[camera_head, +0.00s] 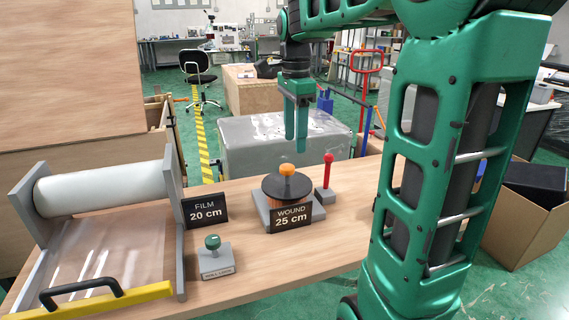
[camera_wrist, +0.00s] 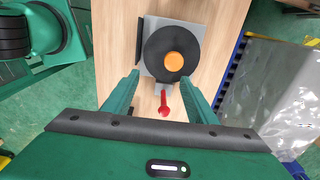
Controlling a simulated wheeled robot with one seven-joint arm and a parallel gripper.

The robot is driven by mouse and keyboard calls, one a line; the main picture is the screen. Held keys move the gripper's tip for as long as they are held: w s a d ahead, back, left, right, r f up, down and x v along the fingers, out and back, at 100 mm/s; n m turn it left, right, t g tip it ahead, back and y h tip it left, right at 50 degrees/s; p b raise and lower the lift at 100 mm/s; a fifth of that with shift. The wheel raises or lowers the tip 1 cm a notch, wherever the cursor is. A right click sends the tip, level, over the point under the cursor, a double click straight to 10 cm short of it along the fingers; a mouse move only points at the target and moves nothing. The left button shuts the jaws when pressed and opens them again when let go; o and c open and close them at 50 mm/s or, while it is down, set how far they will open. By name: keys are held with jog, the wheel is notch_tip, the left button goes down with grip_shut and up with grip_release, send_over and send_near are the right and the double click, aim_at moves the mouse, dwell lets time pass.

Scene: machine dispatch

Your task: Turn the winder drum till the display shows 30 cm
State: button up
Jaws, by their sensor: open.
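The winder drum (camera_head: 287,187) stands on a grey base on the wooden table, with a black disc on top and an orange knob (camera_head: 287,169) at its centre. The display (camera_head: 291,218) in front of it reads WOUND 25 cm. My gripper (camera_head: 296,148) is open and empty, pointing down above and slightly behind the drum. In the wrist view the drum's black disc (camera_wrist: 160,48) and orange knob (camera_wrist: 174,61) lie ahead of the open fingers (camera_wrist: 160,95). A red-knobbed lever (camera_head: 328,172) stands right of the drum; it also shows between the fingers in the wrist view (camera_wrist: 164,106).
A film roll (camera_head: 105,188) in a grey frame with a yellow bar (camera_head: 108,298) fills the table's left side. A sign (camera_head: 206,210) reads FILM 20 cm. A green-knobbed block (camera_head: 216,262) stands in front. A wrapped grey box (camera_head: 260,145) is behind the table.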

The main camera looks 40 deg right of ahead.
aim_at(288, 166)
jog(key=w+f, duration=0.1)
jog(key=f, duration=0.2)
jog(key=w+f+m, duration=0.1)
jog(key=f, duration=0.2)
jog(key=w+f+m, duration=0.1)
jog(key=f, duration=0.2)
jog(key=shift+w+f, duration=0.1)
jog(key=shift+f, duration=0.2)
jog(key=shift+c, duration=0.3)
grip_shut()
jog(key=shift+d, duration=0.1)
